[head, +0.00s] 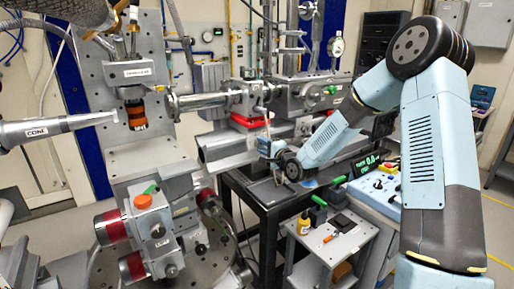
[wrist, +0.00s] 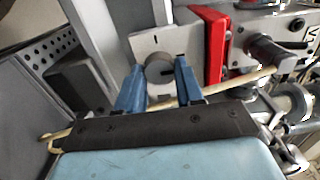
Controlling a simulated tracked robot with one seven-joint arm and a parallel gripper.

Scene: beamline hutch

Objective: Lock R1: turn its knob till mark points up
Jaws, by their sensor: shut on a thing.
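In the wrist view a round grey knob (wrist: 159,69) sits on a pale metal plate (wrist: 142,44), between the two blue fingers of my gripper (wrist: 160,76). The fingers are shut on the knob from both sides. A short dark tick shows on the plate above the knob. I cannot make out a mark on the knob's own face, and no R1 label is readable. In the head view my gripper (head: 268,148) is at the grey rail assembly below the red block, and the knob is hidden there.
A red block (wrist: 208,45) stands right of the knob. A thin yellowish rod (wrist: 225,86) crosses close behind the fingers. In the head view a black bench (head: 262,190) lies below my gripper, and a small cart (head: 330,246) with a bottle and tools stands in front.

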